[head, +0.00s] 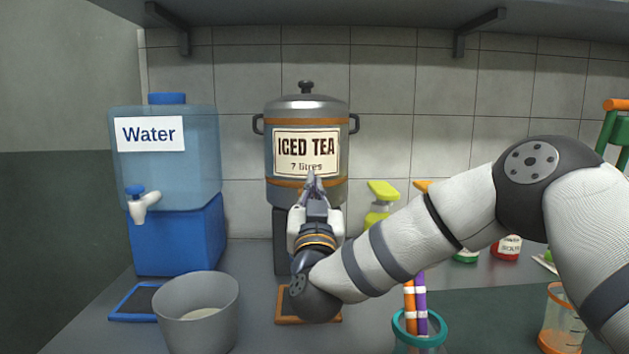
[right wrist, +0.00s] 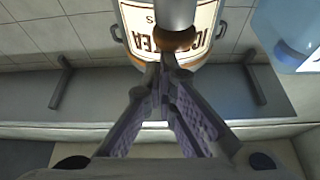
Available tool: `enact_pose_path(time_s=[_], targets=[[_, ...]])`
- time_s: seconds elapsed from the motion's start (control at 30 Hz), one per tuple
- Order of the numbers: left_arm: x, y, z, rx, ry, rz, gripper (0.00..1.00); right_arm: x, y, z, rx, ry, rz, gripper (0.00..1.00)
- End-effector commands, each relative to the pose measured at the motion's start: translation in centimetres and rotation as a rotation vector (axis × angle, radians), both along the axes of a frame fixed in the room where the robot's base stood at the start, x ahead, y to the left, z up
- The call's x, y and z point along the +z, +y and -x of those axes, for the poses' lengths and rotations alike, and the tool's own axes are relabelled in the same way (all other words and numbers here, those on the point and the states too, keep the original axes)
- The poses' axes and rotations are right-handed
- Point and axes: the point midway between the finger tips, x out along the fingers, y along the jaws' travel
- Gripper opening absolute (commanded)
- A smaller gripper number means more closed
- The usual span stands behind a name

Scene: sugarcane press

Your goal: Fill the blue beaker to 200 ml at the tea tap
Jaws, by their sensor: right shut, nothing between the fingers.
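The iced tea urn (head: 306,110) is a grey metal pot with orange bands, standing on a dark stand. My right gripper (head: 312,178) is shut and empty in front of the lower edge of its label. In the right wrist view the shut fingertips (right wrist: 166,60) are close to a grey cylinder with a brown end (right wrist: 176,38), perhaps part of the tea tap; I cannot tell if they touch. The gripper and arm hide the tap in the head view. A clear vessel with a teal-blue rim (head: 399,333), perhaps the blue beaker, stands at the front with orange and purple sticks showing. My left gripper is out of view.
An orange-framed tray (head: 285,312) lies below the urn, partly hidden by my arm. A blue water dispenser (head: 165,165) and a grey pot (head: 195,330) stand left. An orange-rimmed beaker (head: 560,325) stands front right. A green-topped bottle (head: 382,192) is behind my arm. A shelf (head: 330,12) overhangs.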

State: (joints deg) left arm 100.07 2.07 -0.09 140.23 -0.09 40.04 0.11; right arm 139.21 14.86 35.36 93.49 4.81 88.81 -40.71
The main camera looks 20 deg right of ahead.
Motion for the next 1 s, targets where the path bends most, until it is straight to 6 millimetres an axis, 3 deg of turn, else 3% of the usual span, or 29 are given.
enact_pose_path(time_s=[0.1, 1.0], targets=[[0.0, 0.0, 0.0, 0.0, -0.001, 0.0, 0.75, -1.0, 0.1, 0.0, 0.002, 0.012, 0.001, 0.0], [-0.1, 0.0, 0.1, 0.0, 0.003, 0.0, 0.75, -1.9, 0.1, -0.1, 0.005, 0.029, 0.002, 0.0]])
